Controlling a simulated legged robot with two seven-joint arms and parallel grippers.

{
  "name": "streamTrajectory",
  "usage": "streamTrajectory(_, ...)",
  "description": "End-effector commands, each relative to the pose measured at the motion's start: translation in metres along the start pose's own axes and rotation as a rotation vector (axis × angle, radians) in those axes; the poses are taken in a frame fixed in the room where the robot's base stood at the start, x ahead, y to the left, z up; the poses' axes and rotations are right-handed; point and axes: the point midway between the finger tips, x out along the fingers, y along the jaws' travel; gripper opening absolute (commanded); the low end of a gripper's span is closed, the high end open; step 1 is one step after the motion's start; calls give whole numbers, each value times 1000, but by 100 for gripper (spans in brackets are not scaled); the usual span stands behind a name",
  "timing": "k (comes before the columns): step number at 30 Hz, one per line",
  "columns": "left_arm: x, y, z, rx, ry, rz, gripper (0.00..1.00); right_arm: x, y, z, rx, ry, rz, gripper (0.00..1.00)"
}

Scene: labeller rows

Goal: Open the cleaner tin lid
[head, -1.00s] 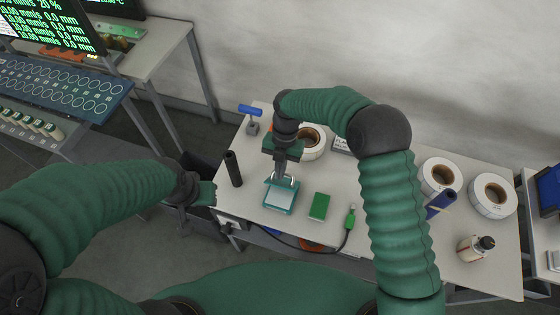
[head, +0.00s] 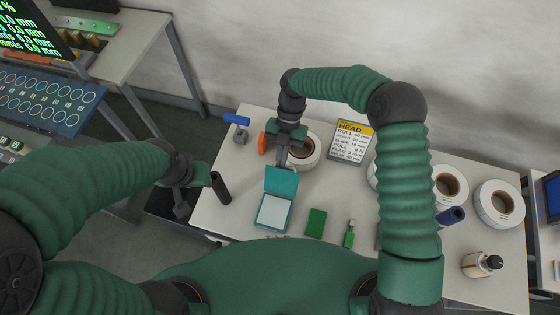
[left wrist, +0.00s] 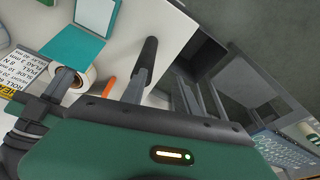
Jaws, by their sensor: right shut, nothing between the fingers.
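The cleaner tin (head: 258,222) is teal with a pale inside and stands near the table's front edge. Its teal lid (head: 281,181) is swung open toward the back. The tin with its open lid also shows at the top of the left wrist view (left wrist: 72,46). My right gripper (head: 282,163) is shut and empty, just behind the lid's far edge; I cannot tell whether it touches the lid. My left gripper (left wrist: 165,88) is open and empty, off the table's left end beside the black cylinder (head: 220,188).
A label roll (head: 312,153) stands right behind my right gripper, with an orange item (head: 262,143) to its left. A green block (head: 316,222) and a small green device (head: 349,235) lie right of the tin. A printed sign (head: 350,142) stands farther back.

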Motion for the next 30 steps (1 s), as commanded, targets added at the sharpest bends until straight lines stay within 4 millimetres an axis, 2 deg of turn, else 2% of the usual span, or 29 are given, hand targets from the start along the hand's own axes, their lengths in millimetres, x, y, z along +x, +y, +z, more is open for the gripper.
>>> streamTrajectory(24,6,0,1,0,0,0,36,3,-2,11,5,-11,1,0)
streamTrajectory(27,3,0,0,0,0,0,36,-4,-2,11,6,-12,2,0)
streamTrajectory(30,-6,0,-2,0,0,0,36,-24,-2,10,6,-16,4,0)
